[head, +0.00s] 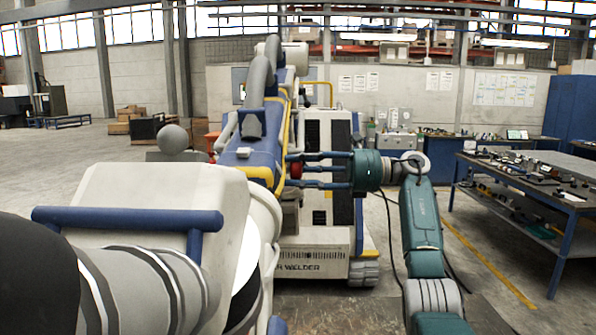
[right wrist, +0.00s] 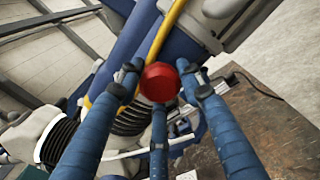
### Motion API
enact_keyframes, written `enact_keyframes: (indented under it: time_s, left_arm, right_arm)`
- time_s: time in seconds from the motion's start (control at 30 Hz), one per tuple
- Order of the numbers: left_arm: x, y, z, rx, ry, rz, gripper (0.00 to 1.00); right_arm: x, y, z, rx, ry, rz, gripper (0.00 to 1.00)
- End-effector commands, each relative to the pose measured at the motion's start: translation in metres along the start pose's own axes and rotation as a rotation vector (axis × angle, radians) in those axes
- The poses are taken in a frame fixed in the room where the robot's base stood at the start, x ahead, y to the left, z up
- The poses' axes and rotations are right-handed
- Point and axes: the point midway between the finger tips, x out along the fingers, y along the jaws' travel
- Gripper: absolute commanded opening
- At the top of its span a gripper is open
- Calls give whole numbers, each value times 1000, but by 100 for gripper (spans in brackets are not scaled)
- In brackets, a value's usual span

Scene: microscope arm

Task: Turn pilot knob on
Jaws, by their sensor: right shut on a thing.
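The red knob (head: 296,171) sits at the right side of the blue and white machine arm (head: 240,160). It also shows as a round red knob in the right wrist view (right wrist: 160,82). My right gripper (head: 289,169) reaches in from the right with its blue fingers around the knob. In the right wrist view the fingertips (right wrist: 162,88) close in on it from left, right and below, and the gripper is shut on it. Whether the knob is turned cannot be told. My left gripper is not in view.
A large white housing with a blue bar (head: 130,217) fills the left foreground. The wheeled welder cabinet (head: 320,240) stands behind the knob. A workbench (head: 570,205) with tools is at the right. Floor is open at the far left.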

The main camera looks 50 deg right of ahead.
Motion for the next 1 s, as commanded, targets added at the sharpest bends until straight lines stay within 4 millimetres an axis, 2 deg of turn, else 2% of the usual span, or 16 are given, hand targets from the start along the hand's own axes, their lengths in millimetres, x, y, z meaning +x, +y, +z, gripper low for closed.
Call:
enact_keyframes:
  time_s: [0.23,0.47,1.0]
  left_arm:
    - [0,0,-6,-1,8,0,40]
    - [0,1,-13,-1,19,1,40]
    - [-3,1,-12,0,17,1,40]
  right_arm:
    - [-1,0,0,22,0,-2,10]
    - [-1,-1,0,132,2,-4,10]
    - [-1,-1,0,623,1,-4,10]
